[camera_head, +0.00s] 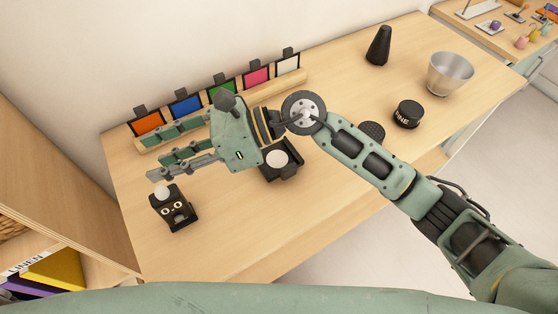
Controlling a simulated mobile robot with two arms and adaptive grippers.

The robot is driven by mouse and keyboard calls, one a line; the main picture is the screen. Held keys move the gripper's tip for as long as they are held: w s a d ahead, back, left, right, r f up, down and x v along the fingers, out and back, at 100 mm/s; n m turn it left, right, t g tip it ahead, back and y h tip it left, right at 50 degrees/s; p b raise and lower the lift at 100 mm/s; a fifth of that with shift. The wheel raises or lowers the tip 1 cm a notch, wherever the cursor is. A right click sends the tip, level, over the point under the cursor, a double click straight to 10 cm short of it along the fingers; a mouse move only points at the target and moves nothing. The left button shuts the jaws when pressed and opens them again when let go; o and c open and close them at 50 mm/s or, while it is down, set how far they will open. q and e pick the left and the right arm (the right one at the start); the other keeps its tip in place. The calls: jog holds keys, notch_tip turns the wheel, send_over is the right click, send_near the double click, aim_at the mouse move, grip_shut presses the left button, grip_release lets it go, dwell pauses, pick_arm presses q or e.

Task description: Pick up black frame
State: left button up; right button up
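Several black-rimmed frames with coloured faces stand in a row on a wooden rail (292,82) along the wall. They are an orange one (147,123), a blue one (186,105), a green one (222,87), a pink one (256,76) and a white one (288,64). I cannot tell which one is the task's black frame. My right gripper (150,159) points left, its two fingers apart with nothing between them. It hovers over the table in front of the orange and blue frames, partly hiding the rail. My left gripper is out of view.
A black figure with eyes (174,212) stands near the fingertips. A black item with a white disc (277,158) is below my wrist. A black cone (379,46), metal bowl (450,74) and black tin (407,114) stand at right.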

jog(key=w+d+f+n+t+h, duration=0.1)
jog(key=w+d+f+n+h, duration=0.2)
jog(key=d+f+h, duration=0.45)
jog(key=n+t+h, duration=0.2)
jog(key=t+h, duration=0.1)
jog(key=h, duration=0.4)
send_over(289, 166)
notch_tip(289, 166, down, 6)
jog(key=shift+r, duration=0.1)
jog(key=shift+w+d+f, duration=0.1)
jog(key=shift+f, duration=0.15)
jog(key=f+p, duration=0.3)
jog(key=f, duration=0.3)
jog(key=shift+s+f, duration=0.15)
jog(key=shift+s, duration=0.05)
jog(key=shift+f, duration=0.45)
jog(key=shift+c, duration=0.3)
grip_shut()
